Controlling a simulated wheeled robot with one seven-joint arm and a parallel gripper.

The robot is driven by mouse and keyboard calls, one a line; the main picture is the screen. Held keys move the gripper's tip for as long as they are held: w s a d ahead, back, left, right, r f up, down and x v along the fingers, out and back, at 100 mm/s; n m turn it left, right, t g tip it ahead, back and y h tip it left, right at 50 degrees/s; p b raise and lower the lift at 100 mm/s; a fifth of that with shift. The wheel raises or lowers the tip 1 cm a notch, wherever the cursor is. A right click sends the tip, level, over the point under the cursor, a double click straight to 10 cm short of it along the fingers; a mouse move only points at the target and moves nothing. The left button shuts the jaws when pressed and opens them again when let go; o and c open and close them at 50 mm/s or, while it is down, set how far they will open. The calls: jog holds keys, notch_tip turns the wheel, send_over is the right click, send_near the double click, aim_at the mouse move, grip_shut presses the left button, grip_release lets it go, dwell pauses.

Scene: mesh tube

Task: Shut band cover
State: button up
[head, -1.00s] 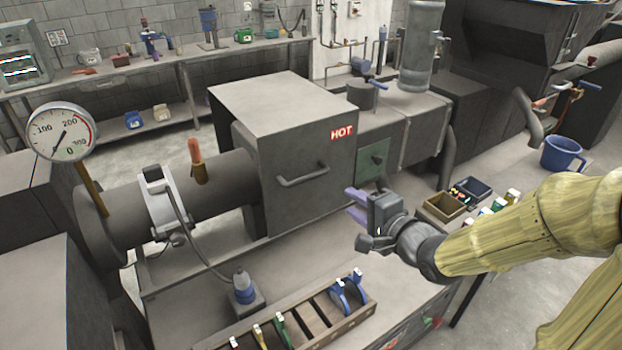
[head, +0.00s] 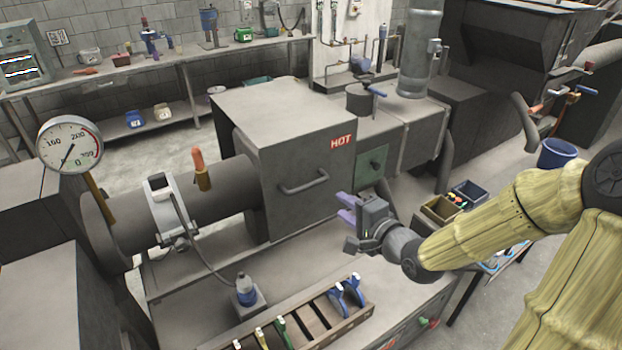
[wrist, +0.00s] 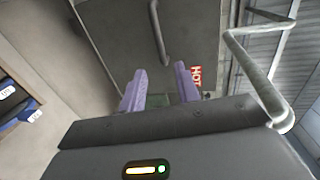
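A dark grey box-shaped cover (head: 300,150) with a red HOT label sits around the barrel (head: 220,184) in the head view. It has a bar handle (head: 304,183) on its front face. I take it for the band cover; whether it is open or shut I cannot tell. My gripper (head: 346,208) has purple fingers that are apart and empty. It is in front of the cover's lower right, right of and below the handle. In the wrist view, the open fingers (wrist: 160,86) point toward a grey face with the HOT label (wrist: 196,75) and a bar handle (wrist: 159,35).
A silver clamp ring (head: 166,210) with a cable circles the barrel left of the cover. A pressure gauge (head: 70,145) stands at far left. Small open bins (head: 440,210) lie to the right.

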aim_at(312, 186)
jog(key=p+x, duration=0.1)
jog(key=x, duration=1.3)
jog(key=shift+w+a+f+p, duration=0.2)
jog(key=shift+w+f+p, duration=0.05)
jog(key=shift+p, duration=0.05)
grip_shut()
